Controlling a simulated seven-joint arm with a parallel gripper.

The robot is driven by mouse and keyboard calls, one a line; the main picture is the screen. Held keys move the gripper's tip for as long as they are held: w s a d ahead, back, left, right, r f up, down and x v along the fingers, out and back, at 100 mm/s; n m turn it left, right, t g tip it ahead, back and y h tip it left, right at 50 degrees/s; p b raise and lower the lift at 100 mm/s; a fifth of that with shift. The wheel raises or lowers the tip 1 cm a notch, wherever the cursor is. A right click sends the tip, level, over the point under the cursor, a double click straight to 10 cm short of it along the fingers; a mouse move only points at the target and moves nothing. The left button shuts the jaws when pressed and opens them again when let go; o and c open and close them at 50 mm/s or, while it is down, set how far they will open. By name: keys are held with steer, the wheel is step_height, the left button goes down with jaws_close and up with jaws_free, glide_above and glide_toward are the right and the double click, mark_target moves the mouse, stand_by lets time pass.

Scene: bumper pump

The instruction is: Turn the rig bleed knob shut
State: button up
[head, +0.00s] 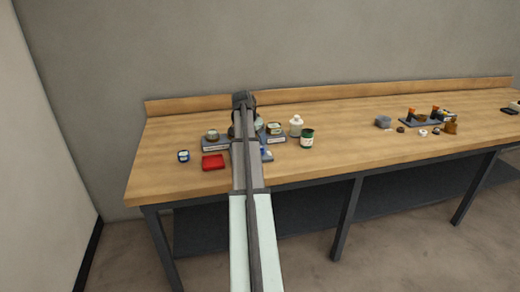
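I cannot pick out the bleed knob with certainty. A dark flat rig (420,121) with upright orange-topped parts stands on the right half of the bench; its parts are too small to tell apart. My arm reaches over the left half of the bench and covers part of a group of things there. A small blue part (265,151) shows just right of the arm. My gripper is around the dark far end of the arm, well left of the orange-topped rig. Its fingers cannot be made out, nor whether they hold anything.
On the wooden bench (345,145), left of my arm, are a red tray (213,162), a blue-and-white container (183,156) and a grey block (215,144). Right of it are a white bottle (296,126) and green jar (307,139). A grey box (383,122) stands beyond clear bench.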

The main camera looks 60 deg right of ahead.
steer(key=x, duration=0.7)
steer(key=shift+d+f, duration=0.1)
steer(key=shift+f, duration=0.15)
steer(key=shift+s, duration=0.1)
steer(key=c, duration=1)
